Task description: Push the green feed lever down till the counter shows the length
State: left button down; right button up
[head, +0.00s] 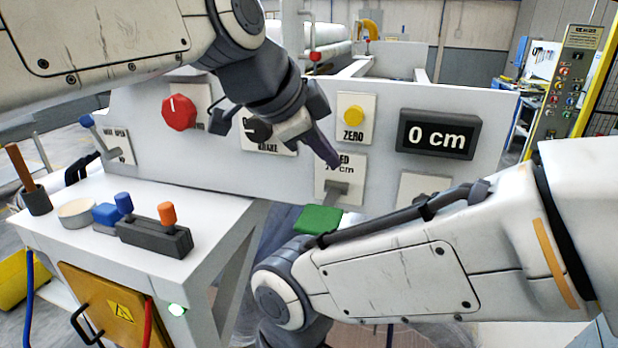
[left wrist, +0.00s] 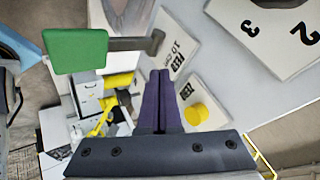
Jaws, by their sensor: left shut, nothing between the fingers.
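The green feed lever (head: 318,219) sticks out on a grey arm from a plate lettered FEED on the machine's white front panel. In the left wrist view its green paddle (left wrist: 75,50) is at the upper left. My left gripper (head: 335,161) is shut and empty, its tips in front of the feed plate, above the paddle. The closed fingers (left wrist: 159,75) also show in the left wrist view, to the right of the paddle and apart from it. The counter (head: 437,135) reads 0 cm. My right arm crosses the lower right; its gripper is out of view.
A yellow ZERO button (head: 353,114), a red knob (head: 179,112) and a black knob (head: 257,129) are on the panel. A white stand (head: 215,207) at the lower left carries a small control box with an orange knob (head: 167,213).

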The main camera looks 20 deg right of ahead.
pick_arm(q)
notch_tip(320, 180, up, 2)
jog(key=shift+r+p, duration=0.25)
jog(key=shift+p, duration=0.5)
jog(key=shift+w, duration=0.1)
